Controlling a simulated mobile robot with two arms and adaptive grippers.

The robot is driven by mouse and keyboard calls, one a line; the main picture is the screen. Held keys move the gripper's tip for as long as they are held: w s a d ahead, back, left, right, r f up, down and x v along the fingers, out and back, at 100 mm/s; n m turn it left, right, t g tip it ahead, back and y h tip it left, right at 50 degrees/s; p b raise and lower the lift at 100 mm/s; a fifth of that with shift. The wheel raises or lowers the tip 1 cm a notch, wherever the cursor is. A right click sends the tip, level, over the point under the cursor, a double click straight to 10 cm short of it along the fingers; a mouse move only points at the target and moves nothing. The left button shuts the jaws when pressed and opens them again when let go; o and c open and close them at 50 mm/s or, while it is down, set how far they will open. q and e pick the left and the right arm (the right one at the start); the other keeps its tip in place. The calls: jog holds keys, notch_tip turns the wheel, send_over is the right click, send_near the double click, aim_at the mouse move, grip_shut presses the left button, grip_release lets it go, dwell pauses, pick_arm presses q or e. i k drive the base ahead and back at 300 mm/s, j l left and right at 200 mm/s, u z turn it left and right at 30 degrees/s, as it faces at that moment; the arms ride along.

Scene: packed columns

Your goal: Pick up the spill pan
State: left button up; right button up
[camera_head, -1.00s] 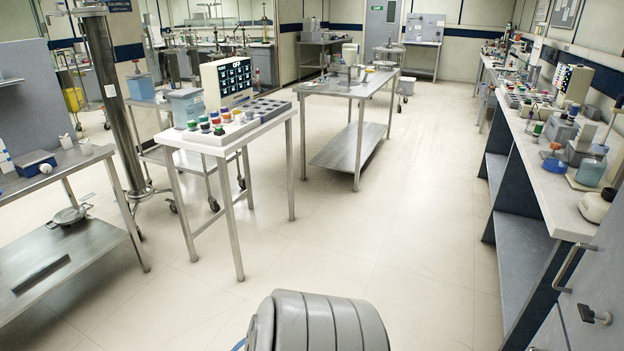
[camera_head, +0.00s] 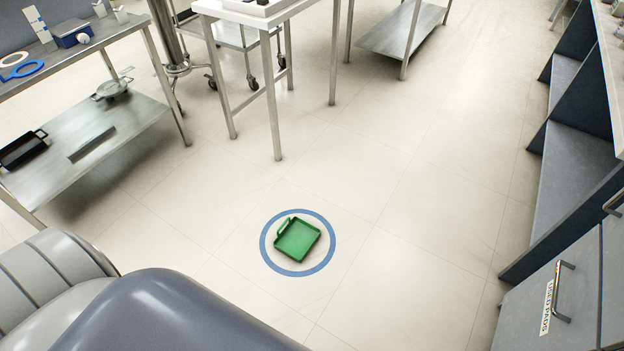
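A green, shallow, square pan (camera_head: 297,240) lies on the floor inside a blue ring marking (camera_head: 329,257). It has a raised rim and what looks like a handle at its upper left edge. It sits a little tilted in the picture, and nothing touches it. A grey segmented part and a dark rounded part of my own body fill the lower left. Neither of my grippers shows in the head view.
A steel table (camera_head: 130,38) with a lower shelf (camera_head: 120,124) stands at the left. The shelf bears a black tray (camera_head: 22,149) and a round metal pan (camera_head: 114,88). A white-topped table (camera_head: 277,110) stands behind. Grey cabinets (camera_head: 553,302) line the right. Floor around the ring is clear.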

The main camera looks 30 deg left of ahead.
aim_at(295, 240)
jog(key=u, duration=1.05)
jog(key=i+j, duration=0.4)
jog(key=j, duration=0.25)
